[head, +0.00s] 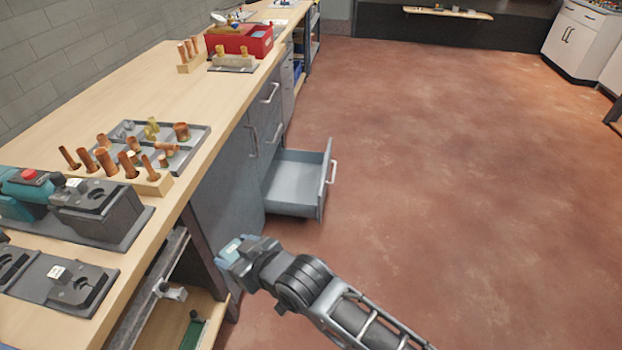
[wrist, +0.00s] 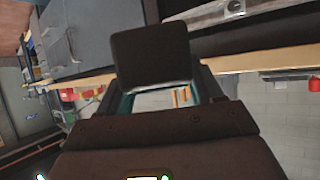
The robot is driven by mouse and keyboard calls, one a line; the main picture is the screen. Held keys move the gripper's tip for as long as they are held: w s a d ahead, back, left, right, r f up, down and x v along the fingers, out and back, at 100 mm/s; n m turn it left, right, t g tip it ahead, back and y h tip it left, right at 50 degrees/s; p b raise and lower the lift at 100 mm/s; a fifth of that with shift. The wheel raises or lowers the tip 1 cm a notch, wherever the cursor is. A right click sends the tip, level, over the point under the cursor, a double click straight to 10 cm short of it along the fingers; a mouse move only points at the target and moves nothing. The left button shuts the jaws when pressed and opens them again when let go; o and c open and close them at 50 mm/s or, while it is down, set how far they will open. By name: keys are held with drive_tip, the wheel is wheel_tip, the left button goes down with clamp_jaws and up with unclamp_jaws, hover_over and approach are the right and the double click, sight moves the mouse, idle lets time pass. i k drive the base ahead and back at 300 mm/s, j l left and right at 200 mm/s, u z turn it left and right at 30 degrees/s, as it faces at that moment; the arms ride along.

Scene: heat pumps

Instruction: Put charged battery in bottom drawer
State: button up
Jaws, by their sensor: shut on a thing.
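The open drawer (head: 296,203) is grey and pulled out low on the bench's cabinet; its inside looks empty. My gripper (head: 236,254) is in front of the bench, nearer to me than the drawer, and shut on a battery. In the wrist view, a dark block, which looks like the battery (wrist: 150,55), shows ahead of the gripper (wrist: 158,97). In the head view, a blue-grey piece with a pale patch shows at the gripper's tip; I cannot tell there which part is the battery. Black charger units (head: 98,206) stand on the bench at left.
The wooden bench (head: 152,104) carries a teal tool (head: 22,190), a tray of copper fittings (head: 197,137) and a red box (head: 256,41). An open shelf (head: 160,322) is under the bench beside my arm. The reddish floor (head: 430,150) at right is clear.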

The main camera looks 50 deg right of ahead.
sight(290, 181)
drive_tip(key=i+l+z, duration=0.25)
drive_tip(key=z, duration=0.15)
drive_tip(key=i+z, duration=0.35)
drive_tip(key=i, duration=0.15)
drive_tip(key=i+l+z, duration=0.1)
drive_tip(key=i+z, duration=0.3)
drive_tip(key=i+j, duration=0.1)
drive_tip(key=i, duration=0.4)
drive_tip(key=i+j+z, duration=0.1)
drive_tip(key=i, duration=0.35)
drive_tip(key=i+j, duration=0.1)
drive_tip(key=i, duration=0.4)
